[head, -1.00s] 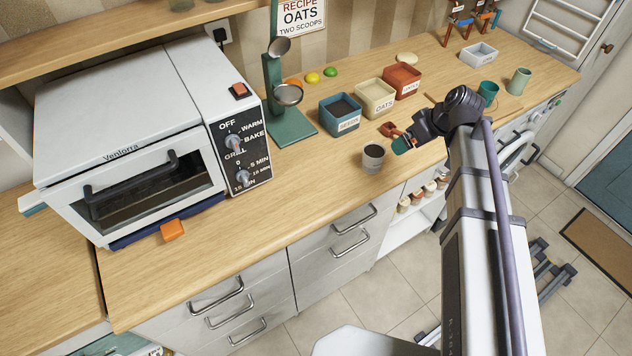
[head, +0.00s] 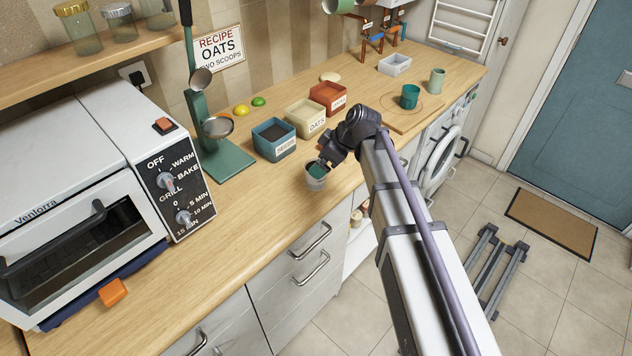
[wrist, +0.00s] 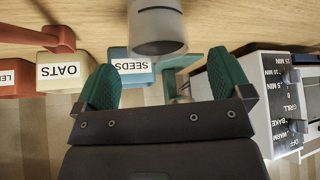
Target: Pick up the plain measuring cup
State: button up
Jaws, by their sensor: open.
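A light grey cup (head: 316,183), taken as the plain measuring cup, stands upright near the front edge of the wooden counter. Contact with the cup cannot be told.
Behind the cup stand labelled tubs: blue SEEDS (head: 273,140), cream OATS (head: 305,118) and a red one (head: 328,97). A green stand (head: 218,150) and a toaster oven (head: 90,200) are left. A teal cup (head: 410,97) and a sage cup (head: 437,80) are right. A red-brown object (wrist: 50,40) shows in the wrist view.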

jog(key=b+x, duration=0.2)
jog(key=x, duration=0.2)
jog(key=shift+w+f+b, duration=0.1)
jog(key=shift+f+b, duration=0.15)
jog(key=shift+b, duration=0.15)
jog(key=shift+a+f, duration=0.1)
jog(key=shift+a, duration=0.05)
jog(key=c, duration=1)
notch_tip(320, 180, up, 11)
jog(key=p, duration=1)
jog(key=shift+f, duration=0.15)
